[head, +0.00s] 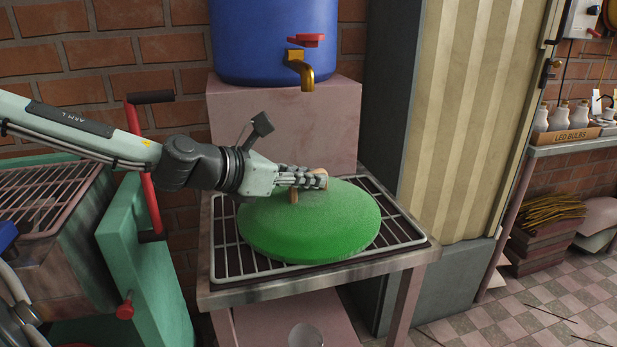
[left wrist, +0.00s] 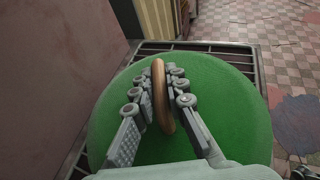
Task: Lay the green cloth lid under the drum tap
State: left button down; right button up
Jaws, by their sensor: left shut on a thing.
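The green cloth lid (head: 330,232) is a round, domed disc on the wire rack (head: 405,245) of a small metal stand, below the drum tap (head: 303,70). It also fills much of the left wrist view (left wrist: 235,125). My left gripper (head: 308,180) is over the lid's top, shut on its wooden handle (left wrist: 162,95), which stands between the fingers. The lid looks level and appears to rest on the rack; any small gap beneath is hard to tell. The brass tap with a red lever is on a blue drum (head: 255,45).
The drum stands on a pink block (head: 290,125) behind the rack. A green machine frame with a red lever (head: 145,170) is close on the left, under my left arm. A cream corrugated cabinet (head: 465,120) stands on the right.

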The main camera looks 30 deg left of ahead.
jog(key=shift+s+f, duration=0.1)
jog(key=shift+f, duration=0.05)
pick_arm(q)
jog(key=c, duration=1.6)
grip_release()
pick_arm(e)
jog(key=shift+s, duration=0.1)
pick_arm(q)
jog(key=shift+o, duration=0.2)
jog(key=shift+r, duration=0.1)
jog(key=shift+s+a+r, duration=0.15)
jog(key=shift+s+r, duration=0.15)
jog(key=shift+s, duration=0.2)
jog(key=v, duration=0.4)
jog(key=shift+b, duration=0.3)
jog(key=b+v, duration=0.1)
jog(key=v, duration=0.5)
jog(key=shift+s, duration=0.4)
pick_arm(e)
jog(key=shift+r, duration=2.1)
pick_arm(q)
jog(key=shift+a, duration=0.1)
